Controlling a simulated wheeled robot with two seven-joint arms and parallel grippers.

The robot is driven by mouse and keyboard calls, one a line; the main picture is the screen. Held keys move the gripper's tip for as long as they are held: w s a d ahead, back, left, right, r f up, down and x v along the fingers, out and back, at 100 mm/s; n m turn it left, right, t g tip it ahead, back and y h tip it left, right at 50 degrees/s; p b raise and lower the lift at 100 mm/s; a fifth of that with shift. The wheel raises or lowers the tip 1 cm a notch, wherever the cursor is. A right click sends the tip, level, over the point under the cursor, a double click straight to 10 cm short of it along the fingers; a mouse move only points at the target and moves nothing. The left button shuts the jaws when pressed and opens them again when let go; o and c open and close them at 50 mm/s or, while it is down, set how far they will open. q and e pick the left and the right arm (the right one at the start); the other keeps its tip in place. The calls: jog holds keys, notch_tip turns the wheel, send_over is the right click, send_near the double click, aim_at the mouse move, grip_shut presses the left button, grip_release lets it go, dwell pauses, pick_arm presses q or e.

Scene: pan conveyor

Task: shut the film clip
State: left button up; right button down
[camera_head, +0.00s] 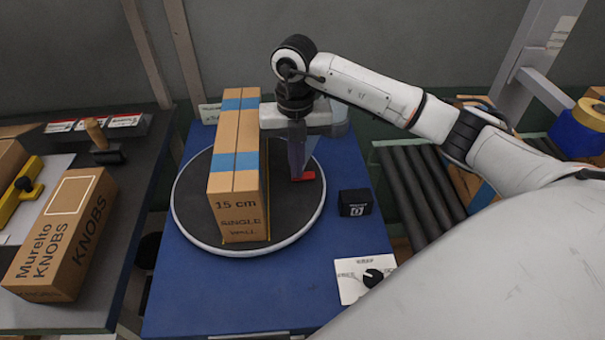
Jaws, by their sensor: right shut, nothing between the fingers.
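A small red part (306,176), which looks like the film clip, sits low at the right side of the round dark turntable (190,205). Whether the clip is open or shut cannot be told. My right gripper (297,172) points down beside the box, with its shut, empty fingertips at the red part, partly covering it. Whether they touch it cannot be told. A tall cardboard box (236,185) marked "15 cm single wall", with blue tape bands, stands upright on the turntable, left of the gripper. My left gripper is not in view.
The turntable is on a blue table (200,290). A small black block (354,203) and a white panel with a black knob (365,279) lie right of it. A "Muretto knobs" box (62,235) stands on the left bench. A roller conveyor (420,190) runs at right.

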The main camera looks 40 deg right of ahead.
notch_tip(320, 180, up, 7)
jog(key=p, duration=0.5)
dwell(0.4)
dwell(0.5)
